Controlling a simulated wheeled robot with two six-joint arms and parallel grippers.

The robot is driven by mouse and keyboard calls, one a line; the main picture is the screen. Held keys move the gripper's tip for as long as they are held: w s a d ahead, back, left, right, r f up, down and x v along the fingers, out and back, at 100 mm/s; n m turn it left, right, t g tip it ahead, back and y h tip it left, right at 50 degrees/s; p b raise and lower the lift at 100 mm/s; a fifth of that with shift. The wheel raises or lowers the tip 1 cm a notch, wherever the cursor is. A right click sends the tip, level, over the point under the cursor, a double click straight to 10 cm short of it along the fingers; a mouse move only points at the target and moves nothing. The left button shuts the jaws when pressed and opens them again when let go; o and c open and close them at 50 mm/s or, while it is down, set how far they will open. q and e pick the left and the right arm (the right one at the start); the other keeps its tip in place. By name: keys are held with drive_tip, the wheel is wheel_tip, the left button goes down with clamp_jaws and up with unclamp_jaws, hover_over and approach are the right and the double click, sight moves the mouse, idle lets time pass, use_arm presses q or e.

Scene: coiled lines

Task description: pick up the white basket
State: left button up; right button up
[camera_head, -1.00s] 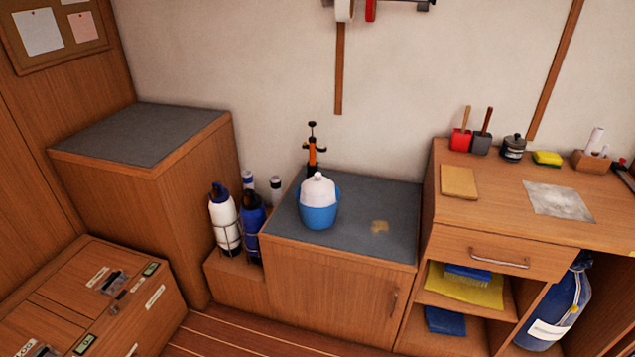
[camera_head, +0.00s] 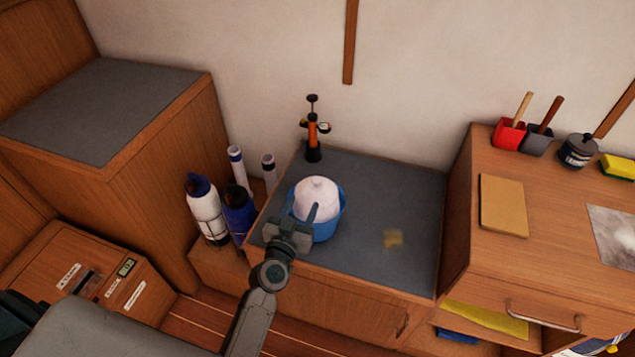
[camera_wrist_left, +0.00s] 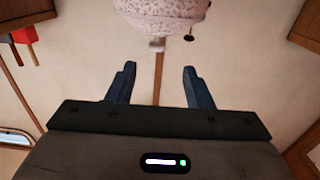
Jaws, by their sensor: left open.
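The white basket (camera_head: 315,197) shows as a rounded white shape with a small knob on top. It sits in a blue round tub (camera_head: 338,224) on the low grey-topped cabinet (camera_head: 380,268). My left gripper (camera_head: 293,220) is open and empty, in front of the tub in the head view and hiding part of its near side. In the upside-down left wrist view, the white speckled basket (camera_wrist_left: 165,12) lies beyond the spread fingers (camera_wrist_left: 158,82), apart from them. I cannot tell whether a finger touches the tub. My right gripper is not in view.
An orange-and-black pump (camera_head: 313,132) stands at the cabinet's back edge. The wooden desk (camera_head: 540,265) rises at the right.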

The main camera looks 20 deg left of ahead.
sight(314, 184)
use_arm(q)
drive_tip(key=w, duration=0.3)
drive_tip(key=w+p, duration=0.1)
drive_tip(key=shift+w+d+r, duration=0.1)
drive_tip(key=shift+w+r, duration=0.1)
drive_tip(key=shift+r, duration=0.1)
drive_tip(key=shift+w+f, duration=0.1)
drive_tip(key=shift+w, duration=0.2)
drive_tip(key=w, duration=0.5)
drive_tip(key=shift+w+d+f, duration=0.2)
drive_tip(key=shift+d+f, duration=0.05)
drive_tip(key=shift+d, duration=0.05)
drive_tip(key=shift+s, duration=0.1)
drive_tip(key=shift+c, duration=0.8)
clamp_jaws()
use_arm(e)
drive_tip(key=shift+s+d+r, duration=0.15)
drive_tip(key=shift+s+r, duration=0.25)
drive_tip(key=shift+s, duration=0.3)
